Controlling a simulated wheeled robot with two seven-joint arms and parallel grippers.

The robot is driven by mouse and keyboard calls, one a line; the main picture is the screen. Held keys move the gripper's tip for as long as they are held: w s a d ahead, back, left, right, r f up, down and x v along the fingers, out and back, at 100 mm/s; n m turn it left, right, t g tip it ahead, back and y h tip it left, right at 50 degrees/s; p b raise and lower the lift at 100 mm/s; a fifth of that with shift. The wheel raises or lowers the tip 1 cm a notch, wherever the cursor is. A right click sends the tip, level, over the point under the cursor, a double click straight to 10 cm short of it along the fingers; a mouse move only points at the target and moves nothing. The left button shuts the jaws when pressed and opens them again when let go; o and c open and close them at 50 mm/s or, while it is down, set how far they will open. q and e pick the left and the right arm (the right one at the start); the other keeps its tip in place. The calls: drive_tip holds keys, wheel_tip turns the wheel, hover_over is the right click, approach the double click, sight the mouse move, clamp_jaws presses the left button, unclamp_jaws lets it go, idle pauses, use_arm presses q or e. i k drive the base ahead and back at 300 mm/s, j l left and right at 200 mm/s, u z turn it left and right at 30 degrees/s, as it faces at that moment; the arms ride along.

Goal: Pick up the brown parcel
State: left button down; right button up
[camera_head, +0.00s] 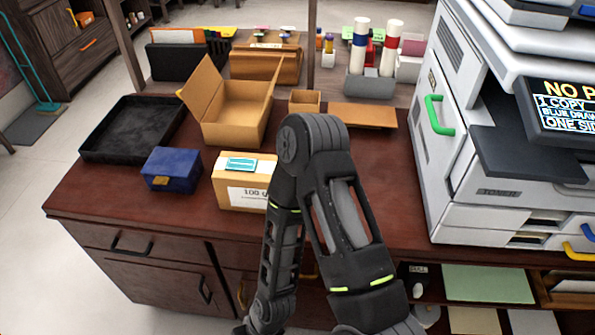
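A closed brown parcel (230,171) stands on the dark red desk, left of centre in the head view. It has a teal-and-white label on top and a white label with "100" and further lettering on its front. My bent arm, coming in from the bottom right, covers the parcel's right end. Neither of my grippers shows; the visible arm's far end runs down out of the bottom edge. Nothing is seen touching the parcel except that my arm overlaps it in the picture.
An open cardboard box (228,132) stands behind the parcel. A blue box (172,172) is to its left, a black tray (97,152) farther left. A big white copier (421,172) fills the right. The desk's front left (105,205) is bare.

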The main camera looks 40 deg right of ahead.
sight(260, 184)
drive_tip(key=k+z, duration=0.1)
drive_tip(key=z, duration=0.85)
drive_tip(key=k+l+z, duration=0.1)
drive_tip(key=z, duration=0.25)
